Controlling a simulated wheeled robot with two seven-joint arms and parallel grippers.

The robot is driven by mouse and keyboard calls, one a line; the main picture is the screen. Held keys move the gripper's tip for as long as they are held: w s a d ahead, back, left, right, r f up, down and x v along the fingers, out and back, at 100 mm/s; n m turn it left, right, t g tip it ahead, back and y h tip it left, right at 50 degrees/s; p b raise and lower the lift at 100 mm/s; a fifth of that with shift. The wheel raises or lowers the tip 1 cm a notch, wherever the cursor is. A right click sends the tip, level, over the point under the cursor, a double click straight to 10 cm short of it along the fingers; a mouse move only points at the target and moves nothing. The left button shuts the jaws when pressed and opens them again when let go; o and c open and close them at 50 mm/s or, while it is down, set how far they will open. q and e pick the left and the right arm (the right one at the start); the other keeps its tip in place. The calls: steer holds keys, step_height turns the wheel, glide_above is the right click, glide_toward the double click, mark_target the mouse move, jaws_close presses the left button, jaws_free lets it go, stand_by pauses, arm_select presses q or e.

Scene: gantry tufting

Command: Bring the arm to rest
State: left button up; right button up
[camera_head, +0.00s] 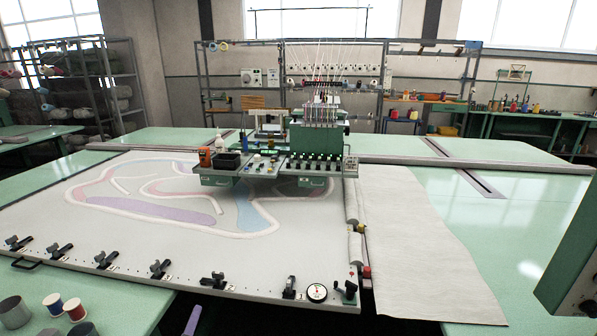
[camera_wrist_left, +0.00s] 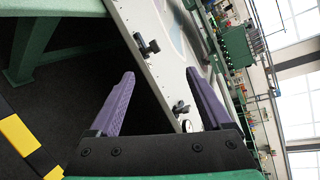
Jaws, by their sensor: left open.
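My left gripper (camera_wrist_left: 160,74) is open in the left wrist view. Its two purple fingers stand apart, with no object between them. In the head view only a purple finger piece (camera_head: 193,319) shows at the bottom edge, just in front of the tufting frame's front edge (camera_head: 180,283). The rest of the left arm is out of that view. My right gripper shows in neither view.
Black clamps (camera_head: 160,268) and a round dial (camera_head: 317,292) line the frame's front edge. Thread spools (camera_head: 74,309) and a grey cup (camera_head: 13,312) stand at the lower left. A green housing (camera_head: 575,262) fills the right edge. Dark floor shows below the frame.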

arm_select(q)
steer(key=s+f+n+g+h, duration=0.1)
steer(key=s+f+n+g, duration=0.35)
steer(key=s+n, duration=0.45)
steer(key=s+f+n+g+h, duration=0.1)
steer(key=s+f+n+g, duration=0.2)
steer(key=s+n+g, duration=0.6)
step_height(320, 180, down, 23)
steer(key=d+n+t+b, duration=0.1)
steer(key=n+t, duration=0.1)
steer(key=s+a+f+g+b, duration=0.1)
steer(key=s+a+f+g, duration=0.1)
steer(key=s+f, duration=1.5)
steer(key=shift+s+a+f, duration=0.35)
steer(key=shift+s, duration=0.2)
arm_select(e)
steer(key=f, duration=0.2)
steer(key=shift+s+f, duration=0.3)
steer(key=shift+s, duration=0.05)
